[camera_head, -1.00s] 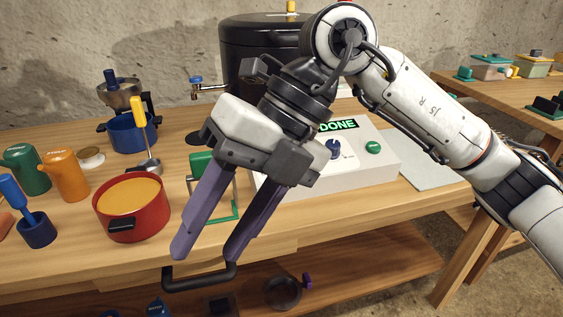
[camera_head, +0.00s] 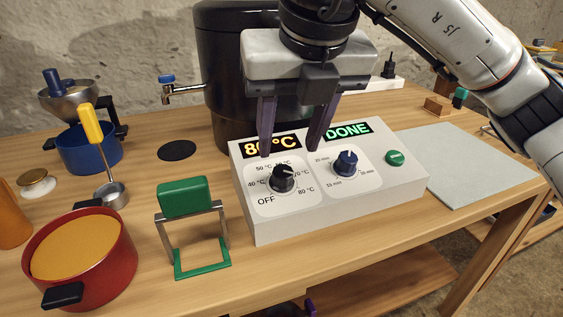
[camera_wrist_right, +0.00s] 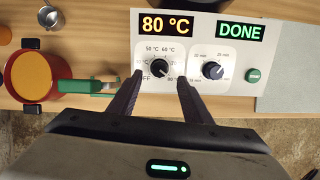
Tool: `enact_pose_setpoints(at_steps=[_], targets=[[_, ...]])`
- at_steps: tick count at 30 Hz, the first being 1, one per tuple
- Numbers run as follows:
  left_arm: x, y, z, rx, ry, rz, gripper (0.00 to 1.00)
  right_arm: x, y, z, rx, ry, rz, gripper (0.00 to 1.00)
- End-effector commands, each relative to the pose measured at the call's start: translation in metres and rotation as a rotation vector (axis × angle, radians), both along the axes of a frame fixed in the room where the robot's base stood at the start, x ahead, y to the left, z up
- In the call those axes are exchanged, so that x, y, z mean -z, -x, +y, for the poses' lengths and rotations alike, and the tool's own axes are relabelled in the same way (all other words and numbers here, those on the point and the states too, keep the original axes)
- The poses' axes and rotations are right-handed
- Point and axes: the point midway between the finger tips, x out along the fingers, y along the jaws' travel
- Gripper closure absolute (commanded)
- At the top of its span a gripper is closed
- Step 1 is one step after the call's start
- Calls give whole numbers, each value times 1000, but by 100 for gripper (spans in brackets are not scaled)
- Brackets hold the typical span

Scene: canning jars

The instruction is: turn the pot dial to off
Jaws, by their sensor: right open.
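The pot dial is a black knob (camera_head: 282,178) on the left half of a white control box (camera_head: 335,215), ringed by temperature marks, with OFF at its lower left. The display (camera_head: 271,145) above it reads 80 °C. My right gripper (camera_head: 290,152) is open, its purple fingers pointing down just above and behind the dial. In the right wrist view the dial (camera_wrist_right: 156,68) shows between the fingertips (camera_wrist_right: 160,77), and I cannot tell whether they touch it. The black pot (camera_head: 225,90) stands behind the box, partly hidden by the gripper. My left gripper is out of view.
A blue timer dial (camera_head: 345,163) and green button (camera_head: 395,158) sit right of the pot dial, under a DONE display (camera_head: 346,130). A green-handled jar lifter (camera_head: 185,198) stands left of the box, near a red pot (camera_head: 90,270). A pale mat (camera_head: 470,165) lies right.

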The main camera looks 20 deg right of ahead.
Motion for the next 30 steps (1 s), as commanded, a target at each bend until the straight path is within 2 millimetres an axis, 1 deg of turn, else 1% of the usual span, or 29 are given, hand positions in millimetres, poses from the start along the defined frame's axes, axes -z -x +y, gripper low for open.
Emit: enact_pose_setpoints(at_steps=[1,3,9,15,23,30], targets=[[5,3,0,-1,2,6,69,13,-4,-1,2,1,5,55],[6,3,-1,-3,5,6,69,25,-9,0,2,1,4,55],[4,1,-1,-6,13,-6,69,53,-21,0,1,2,3,55],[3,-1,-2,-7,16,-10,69,63,-26,0,0,1,1,55],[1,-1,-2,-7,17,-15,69,64,-27,0,0,0,1,55],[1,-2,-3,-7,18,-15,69,64,-26,0,-1,0,1,96]])
